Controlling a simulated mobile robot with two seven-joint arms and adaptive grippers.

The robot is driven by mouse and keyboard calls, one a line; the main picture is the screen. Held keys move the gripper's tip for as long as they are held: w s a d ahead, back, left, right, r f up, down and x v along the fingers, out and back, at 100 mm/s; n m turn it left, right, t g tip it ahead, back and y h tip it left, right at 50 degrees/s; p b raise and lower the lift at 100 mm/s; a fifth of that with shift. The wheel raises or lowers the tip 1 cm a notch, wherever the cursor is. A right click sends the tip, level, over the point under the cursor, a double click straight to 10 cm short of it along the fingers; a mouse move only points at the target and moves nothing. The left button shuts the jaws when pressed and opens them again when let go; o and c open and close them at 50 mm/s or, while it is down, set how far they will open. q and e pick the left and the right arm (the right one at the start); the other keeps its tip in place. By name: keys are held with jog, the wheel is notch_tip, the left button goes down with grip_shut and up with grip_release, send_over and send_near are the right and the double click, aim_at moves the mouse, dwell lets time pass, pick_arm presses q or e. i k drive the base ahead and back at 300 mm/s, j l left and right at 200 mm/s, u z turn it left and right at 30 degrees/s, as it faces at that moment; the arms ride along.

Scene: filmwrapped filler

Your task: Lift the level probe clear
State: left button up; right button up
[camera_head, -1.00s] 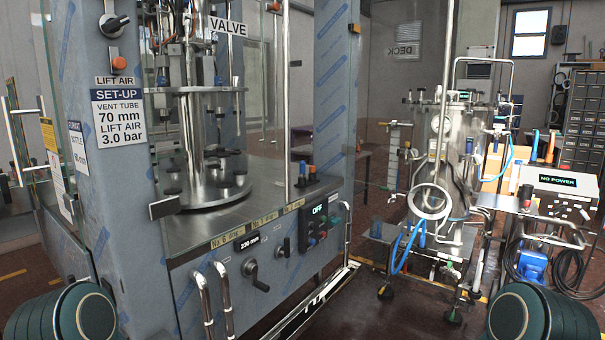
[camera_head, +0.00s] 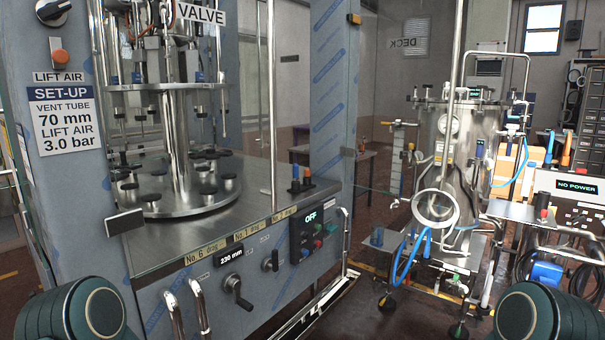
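I cannot pick out the level probe for certain. A steel tank (camera_head: 467,160) with a domed, clamped lid stands on a wheeled frame at the right. On the left is the filling machine, with a round steel turntable (camera_head: 190,199) and a central column under the filling heads. Neither gripper shows; only rounded dark green parts of my own arms stand in the bottom corners.
The machine's blue-filmed post (camera_head: 328,90) and clear panels stand at the left and middle. Its control panel (camera_head: 315,230) reads OFF. A trolley carries a box (camera_head: 579,190) reading NO POWER at the right. Blue hoses hang at the tank. Some dark floor (camera_head: 355,310) is free between machine and tank.

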aim_at(295, 168)
jog(key=i+l, duration=0.75)
jog(key=i, duration=0.2)
jog(key=i+l, duration=0.75)
jog(key=i, duration=0.15)
